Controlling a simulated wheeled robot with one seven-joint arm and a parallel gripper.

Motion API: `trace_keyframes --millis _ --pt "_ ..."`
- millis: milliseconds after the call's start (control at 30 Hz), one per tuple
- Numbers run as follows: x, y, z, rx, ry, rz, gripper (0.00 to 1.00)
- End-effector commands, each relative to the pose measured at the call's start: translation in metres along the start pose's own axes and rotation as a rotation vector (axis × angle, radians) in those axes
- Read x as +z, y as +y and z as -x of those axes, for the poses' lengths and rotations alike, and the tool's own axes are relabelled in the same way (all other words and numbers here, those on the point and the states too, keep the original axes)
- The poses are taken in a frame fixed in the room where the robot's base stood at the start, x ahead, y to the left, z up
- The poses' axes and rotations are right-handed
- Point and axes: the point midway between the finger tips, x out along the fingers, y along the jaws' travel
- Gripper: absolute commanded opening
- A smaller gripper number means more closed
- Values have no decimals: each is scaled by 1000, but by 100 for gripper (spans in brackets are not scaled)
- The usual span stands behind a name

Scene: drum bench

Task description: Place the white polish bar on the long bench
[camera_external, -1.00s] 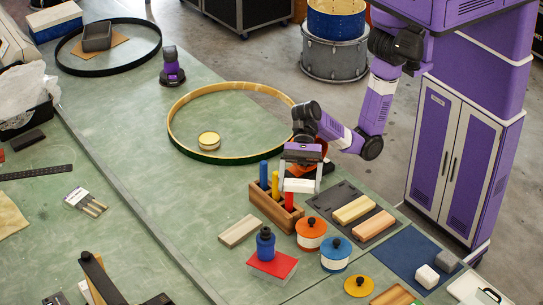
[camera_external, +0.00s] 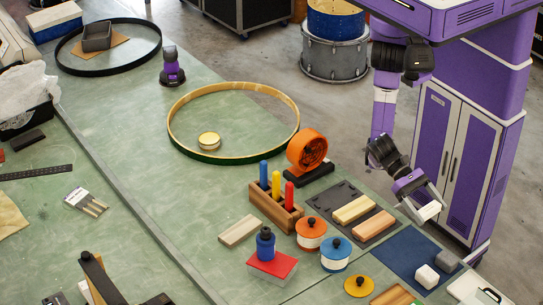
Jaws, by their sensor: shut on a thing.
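My gripper (camera_external: 422,208) is shut on the white polish bar (camera_external: 431,211). It holds the bar at the right, in front of the purple cabinet and about level in the picture with the bench's right edge. The bar looks tilted, and its exact height cannot be told. The long bench (camera_external: 135,135) is a green-topped surface running from the back left to the front right, with a grey seam along it.
A dark mat (camera_external: 337,199) with yellow (camera_external: 353,209) and orange (camera_external: 374,226) bars lies left of my gripper. A blue mat (camera_external: 398,265) holds white and grey blocks. A wooden holder (camera_external: 272,212), tape roll (camera_external: 307,150) and pots stand nearby. The bench middle-left is clear.

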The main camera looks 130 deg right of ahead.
Motion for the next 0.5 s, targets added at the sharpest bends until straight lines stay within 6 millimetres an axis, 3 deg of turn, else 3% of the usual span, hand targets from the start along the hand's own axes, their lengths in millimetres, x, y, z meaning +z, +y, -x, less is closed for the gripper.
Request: trace_keyframes --millis 167,500 --pt "-22 6 -11 13 2 0 40" --pt "-98 6 -43 12 3 -1 40"
